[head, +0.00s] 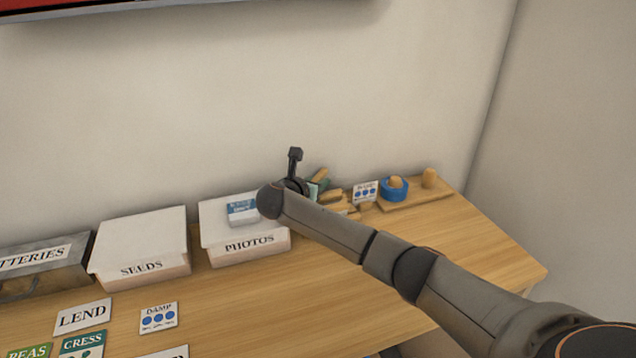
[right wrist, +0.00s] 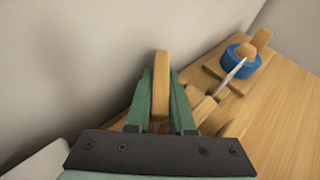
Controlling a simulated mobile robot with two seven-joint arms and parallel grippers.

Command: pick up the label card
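A small white label card with blue dots (head: 365,192) stands at the back of the table, left of a blue ring-shaped holder (head: 394,190). In the right wrist view a thin pale edge (right wrist: 233,74) beside the blue holder looks like this card seen edge-on. My right gripper (head: 318,188) is over the back of the table, left of the card and apart from it. In the right wrist view its green fingers (right wrist: 161,85) flank an upright wooden piece (right wrist: 161,62); whether they grip it is unclear. My left gripper is not in view.
More wooden pieces (right wrist: 200,103) lie close right of the fingers. A wooden board (head: 418,196) carries the blue holder. Lidded PHOTOS (head: 248,250) and SEEDS (head: 140,250) boxes stand left, with another dotted card (head: 158,318) in front. The wall is close behind; the table's right front is bare.

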